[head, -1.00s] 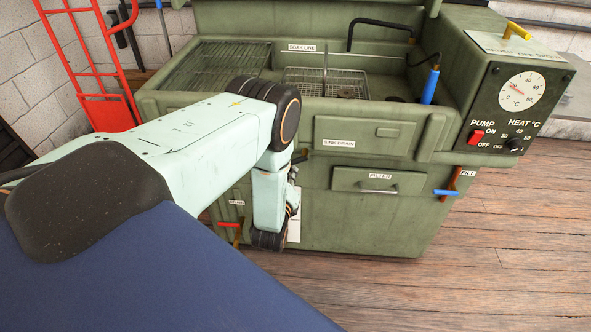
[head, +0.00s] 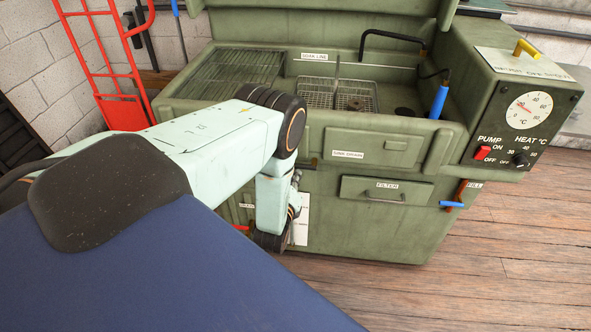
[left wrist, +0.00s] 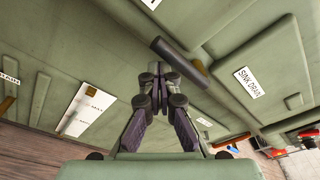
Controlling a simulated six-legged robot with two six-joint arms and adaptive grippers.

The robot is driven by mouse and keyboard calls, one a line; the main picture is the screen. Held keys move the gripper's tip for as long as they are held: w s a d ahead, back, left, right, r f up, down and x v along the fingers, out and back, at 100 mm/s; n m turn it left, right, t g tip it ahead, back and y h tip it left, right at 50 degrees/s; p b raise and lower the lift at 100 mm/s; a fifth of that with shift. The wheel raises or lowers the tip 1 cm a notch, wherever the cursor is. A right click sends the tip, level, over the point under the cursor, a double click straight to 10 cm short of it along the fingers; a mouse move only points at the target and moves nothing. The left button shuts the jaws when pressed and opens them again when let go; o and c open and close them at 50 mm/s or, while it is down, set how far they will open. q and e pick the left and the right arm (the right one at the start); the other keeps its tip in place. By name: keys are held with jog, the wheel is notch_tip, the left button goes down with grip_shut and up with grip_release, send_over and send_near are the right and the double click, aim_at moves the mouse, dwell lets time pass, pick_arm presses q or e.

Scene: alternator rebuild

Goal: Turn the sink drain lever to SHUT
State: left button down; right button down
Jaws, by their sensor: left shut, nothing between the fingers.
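The green washer's front carries a SINK DRAIN label (head: 347,154), also visible in the left wrist view (left wrist: 247,82). In the left wrist view a dark bar-shaped handle (left wrist: 178,58) with a brown part behind it sits left of that label; it looks like the sink drain lever. It slants down to the right. My left gripper (left wrist: 160,75) is shut and empty, its fingertips just below the bar; I cannot tell if they touch it. In the head view my left arm hides the lever and most of the gripper. No lever position marking is readable. My right gripper is out of view.
A FILTER drawer (head: 372,191) and a blue-handled FILL lever (head: 452,205) are on the washer's front. A red lever (head: 240,227) shows low at left. A wire basket (head: 322,93) sits in the sink. A red hand truck (head: 122,100) stands at left. Wooden floor at right is clear.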

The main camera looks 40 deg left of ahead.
pick_arm(q)
jog(key=shift+w+a+r, duration=0.1)
jog(key=shift+a+r, duration=0.1)
jog(key=shift+r, duration=0.05)
notch_tip(320, 180, down, 5)
jog(key=b, duration=0.4)
jog(key=d+p+v, duration=0.1)
jog(key=p+v, duration=0.2)
jog(key=v, duration=0.6)
jog(key=shift+r, duration=0.45)
jog(key=shift+d+r, duration=0.1)
